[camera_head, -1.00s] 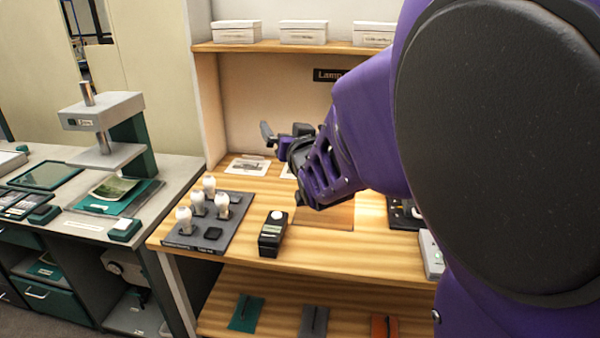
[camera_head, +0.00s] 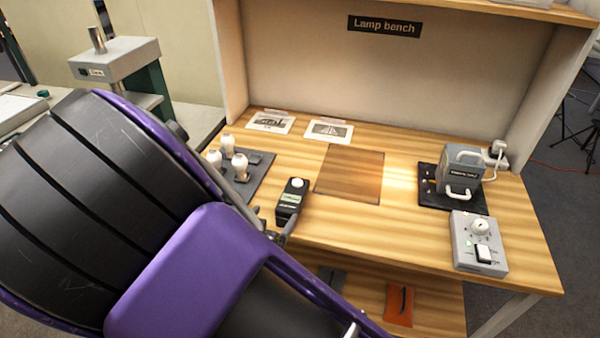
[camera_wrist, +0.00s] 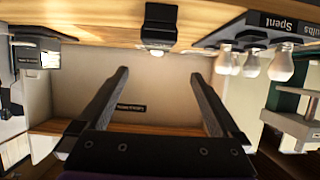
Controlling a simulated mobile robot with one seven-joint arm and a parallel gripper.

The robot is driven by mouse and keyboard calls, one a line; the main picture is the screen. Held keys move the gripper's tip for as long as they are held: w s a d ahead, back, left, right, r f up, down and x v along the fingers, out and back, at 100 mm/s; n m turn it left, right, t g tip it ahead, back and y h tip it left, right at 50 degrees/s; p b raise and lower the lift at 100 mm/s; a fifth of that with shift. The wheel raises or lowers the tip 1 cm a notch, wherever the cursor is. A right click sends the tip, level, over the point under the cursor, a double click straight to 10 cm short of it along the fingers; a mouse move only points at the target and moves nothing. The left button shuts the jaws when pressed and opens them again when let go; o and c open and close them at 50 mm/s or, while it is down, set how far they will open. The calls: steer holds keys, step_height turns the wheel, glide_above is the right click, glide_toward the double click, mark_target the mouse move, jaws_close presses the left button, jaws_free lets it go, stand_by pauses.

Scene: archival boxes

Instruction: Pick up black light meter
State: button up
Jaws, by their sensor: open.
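The black light meter (camera_head: 290,202) lies on the wooden bench top, with a white dome at its far end and a small greenish display. In the wrist view, which looks upside down, the light meter (camera_wrist: 159,22) is at the top centre, beyond the fingertips and roughly in line with the gap between them. My gripper (camera_wrist: 158,75) is open with nothing between its fingers. In the head view my arm hides most of the gripper; dark finger parts show close to the meter's near end, and I cannot tell whether they touch it.
A dark tray (camera_head: 262,168) with white bulbs is left of the meter, partly hidden by my arm. A brown square panel (camera_head: 350,174) lies to its right. A grey handled box (camera_head: 460,180) and a grey switch box (camera_head: 480,243) stand at the right. Two cards lie behind.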

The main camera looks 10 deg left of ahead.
steer(key=b, duration=0.1)
glide_toward(293, 194)
steer(key=x, duration=0.5)
steer(key=shift+w+a, duration=0.2)
steer(key=shift+a, duration=0.05)
steer(key=shift+d+b+x, duration=0.1)
steer(key=shift+b+x, duration=0.05)
steer(key=shift+x, duration=1.2)
steer(key=shift+d+b+x, duration=0.15)
steer(key=shift+x, duration=1.15)
steer(key=shift+s+f, duration=0.1)
steer(key=c, duration=1.4)
